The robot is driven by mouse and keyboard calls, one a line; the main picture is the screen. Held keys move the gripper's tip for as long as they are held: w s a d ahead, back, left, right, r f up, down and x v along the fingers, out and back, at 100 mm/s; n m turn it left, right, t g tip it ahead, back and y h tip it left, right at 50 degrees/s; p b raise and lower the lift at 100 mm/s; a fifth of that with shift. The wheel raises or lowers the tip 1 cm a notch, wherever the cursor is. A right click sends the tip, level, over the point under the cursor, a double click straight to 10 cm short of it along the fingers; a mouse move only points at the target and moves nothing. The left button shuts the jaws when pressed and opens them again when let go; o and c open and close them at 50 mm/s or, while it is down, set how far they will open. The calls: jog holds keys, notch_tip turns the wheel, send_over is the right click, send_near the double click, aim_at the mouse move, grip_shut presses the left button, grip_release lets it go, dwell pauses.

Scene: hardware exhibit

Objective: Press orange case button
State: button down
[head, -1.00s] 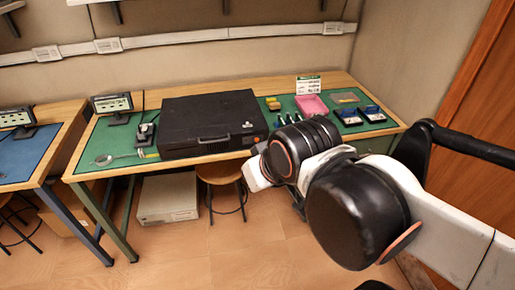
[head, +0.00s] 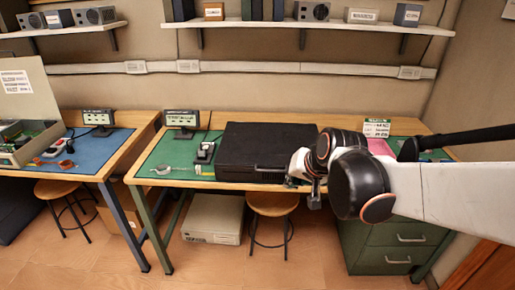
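A closed black case (head: 262,142) lies on the green mat of the workbench (head: 225,183), its handle facing the front. No orange button can be made out on it now; the case's right front part is behind my arm. My gripper (head: 303,190) is at the case's front right corner, near the bench's front edge. It is small and partly hidden by my arm, so I cannot tell whether its fingers are open or whether it touches the case.
A blue-matted bench (head: 95,150) with an open grey case (head: 28,95) stands at left. Small display signs (head: 182,118) stand on the benches. A stool (head: 272,203), a beige box (head: 213,219) and a green drawer cabinet (head: 395,245) are below. Floor in front is clear.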

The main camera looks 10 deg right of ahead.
jog(key=w+d+f+m+t+b, duration=0.1)
jog(key=w+d+f+m+b, duration=0.1)
jog(key=w+d+f+m, duration=0.2)
jog(key=w+d+f+m+t+b, duration=0.1)
jog(key=w+d+f+m, duration=0.3)
jog(key=d+f, duration=0.6)
notch_tip(320, 180, down, 6)
jog(key=shift+f+m+b, duration=0.1)
jog(key=shift+m+b, duration=0.5)
jog(key=shift+b, duration=0.15)
jog(key=shift+w, duration=0.1)
jog(key=w+d, duration=0.2)
jog(key=w, duration=0.6)
jog(key=shift+w+d+p, duration=0.15)
jog(key=shift+d+p, duration=0.05)
jog(key=shift+p, duration=0.25)
jog(key=shift+w, duration=0.15)
jog(key=shift+w+d, duration=0.1)
jog(key=shift+w, duration=0.15)
